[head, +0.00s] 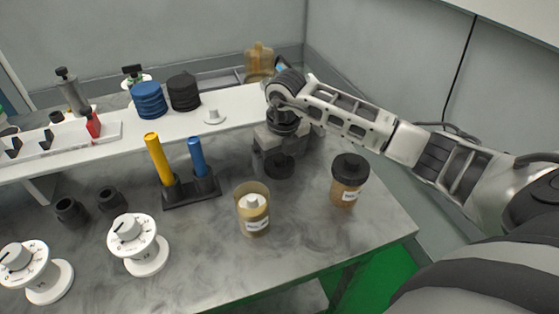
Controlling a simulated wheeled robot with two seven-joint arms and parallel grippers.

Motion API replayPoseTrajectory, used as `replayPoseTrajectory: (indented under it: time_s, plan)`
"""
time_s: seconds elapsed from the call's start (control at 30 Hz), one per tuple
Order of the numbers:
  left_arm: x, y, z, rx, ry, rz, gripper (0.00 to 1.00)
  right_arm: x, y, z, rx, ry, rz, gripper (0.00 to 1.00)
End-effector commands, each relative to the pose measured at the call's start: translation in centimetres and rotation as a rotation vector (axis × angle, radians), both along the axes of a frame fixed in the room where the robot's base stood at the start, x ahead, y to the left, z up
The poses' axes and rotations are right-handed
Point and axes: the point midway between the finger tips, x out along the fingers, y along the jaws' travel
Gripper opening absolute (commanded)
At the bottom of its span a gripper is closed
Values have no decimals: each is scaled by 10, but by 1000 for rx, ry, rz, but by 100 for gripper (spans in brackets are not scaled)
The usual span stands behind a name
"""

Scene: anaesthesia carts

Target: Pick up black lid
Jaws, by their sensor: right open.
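A black lid (280,168) lies on the grey tabletop directly under my right gripper (277,152). The gripper points down at it with its jaws open, and partly hides it. I cannot tell whether the fingers touch the lid. An amber jar without a lid (252,212) stands just in front, a white piece showing inside it. Another amber jar (345,193) to the right wears its own black lid (350,168). My left gripper is not in view.
A white raised shelf (225,112) runs behind, holding blue discs (149,99) and black discs (184,92). A black holder with yellow (158,158) and blue (204,162) cylinders stands left of the gripper. White dials (138,243) are at front left. The front right tabletop is clear.

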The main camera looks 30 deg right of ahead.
Motion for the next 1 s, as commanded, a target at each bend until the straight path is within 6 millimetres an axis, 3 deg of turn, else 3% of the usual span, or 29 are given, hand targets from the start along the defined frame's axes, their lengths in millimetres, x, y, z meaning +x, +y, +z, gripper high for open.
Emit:
replayPoseTrajectory:
  time_s: [0.03, 0.2, 0.57, 1.0]
  plan:
    - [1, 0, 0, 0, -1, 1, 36, 0, 0, 0, 0, 0, 0, 91]
    - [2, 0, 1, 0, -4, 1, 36, 0, 0, 1, 0, 0, 0, 44]
    - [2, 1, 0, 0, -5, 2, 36, 1, 0, 6, 0, -4, 0, 44]
    - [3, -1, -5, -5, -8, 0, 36, 1, 0, 85, 1, -5, 0, 44]
